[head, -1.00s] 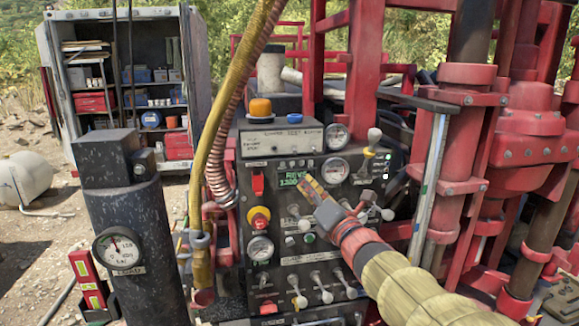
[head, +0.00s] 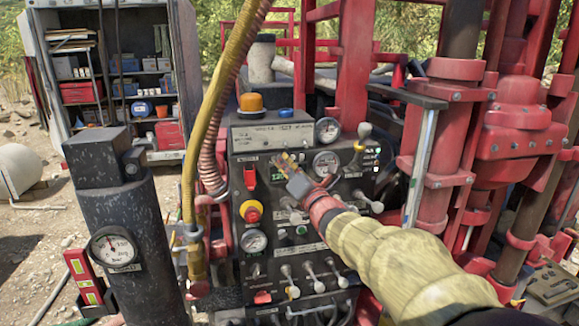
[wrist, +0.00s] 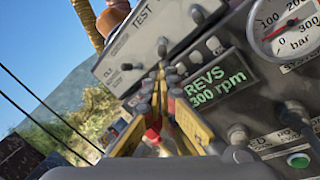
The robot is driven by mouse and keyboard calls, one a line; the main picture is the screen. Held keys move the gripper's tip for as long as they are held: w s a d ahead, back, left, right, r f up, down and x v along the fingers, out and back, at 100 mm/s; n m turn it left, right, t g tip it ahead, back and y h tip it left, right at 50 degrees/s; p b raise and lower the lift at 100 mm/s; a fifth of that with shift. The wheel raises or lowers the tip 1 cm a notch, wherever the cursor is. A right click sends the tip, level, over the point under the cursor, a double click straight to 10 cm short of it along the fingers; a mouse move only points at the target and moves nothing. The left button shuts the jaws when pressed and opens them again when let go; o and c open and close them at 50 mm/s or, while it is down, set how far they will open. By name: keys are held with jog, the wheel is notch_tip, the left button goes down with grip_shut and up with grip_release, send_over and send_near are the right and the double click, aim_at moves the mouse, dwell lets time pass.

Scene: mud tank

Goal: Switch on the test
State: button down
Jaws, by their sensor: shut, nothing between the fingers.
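The grey test box (head: 272,138) sits on top of the black control panel. In the wrist view its face (wrist: 150,40) reads "TEST" and bears small toggles, including a dark one (wrist: 162,46) just beyond my fingertips. The toggles' positions cannot be told. My gripper (head: 279,158), with yellow fingers, is shut and empty, just below the box's lower edge in the head view. Its fingertips also show in the wrist view (wrist: 163,82). Contact cannot be told. The green revs display (wrist: 213,84) is beside the fingers, mostly hidden in the head view.
An orange beacon (head: 251,103) and a blue cap (head: 286,113) top the box. Gauges (head: 326,163), a red switch (head: 249,178), a red-and-yellow knob (head: 251,211) and several levers (head: 309,268) crowd the panel. A yellow hose (head: 215,95) hangs at the left.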

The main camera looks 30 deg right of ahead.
aim_at(272, 146)
jog(key=shift+w+r, duration=0.1)
jog(key=shift+w, duration=0.6)
jog(key=shift+s+a+r+m+g+p, duration=0.1)
jog(key=shift+s+r+m+g+p, duration=0.2)
jog(key=shift+g+p, duration=0.55)
jog(key=shift+s+r+m+g+p, duration=0.1)
jog(key=shift+r+g+p, duration=0.4)
jog(key=shift+p, duration=0.6)
jog(key=shift+s+r+b, duration=0.2)
jog(key=shift+r+b, duration=0.15)
jog(key=shift+b, duration=0.1)
jog(key=shift+r, duration=0.3)
jog(key=shift+a+r, duration=0.15)
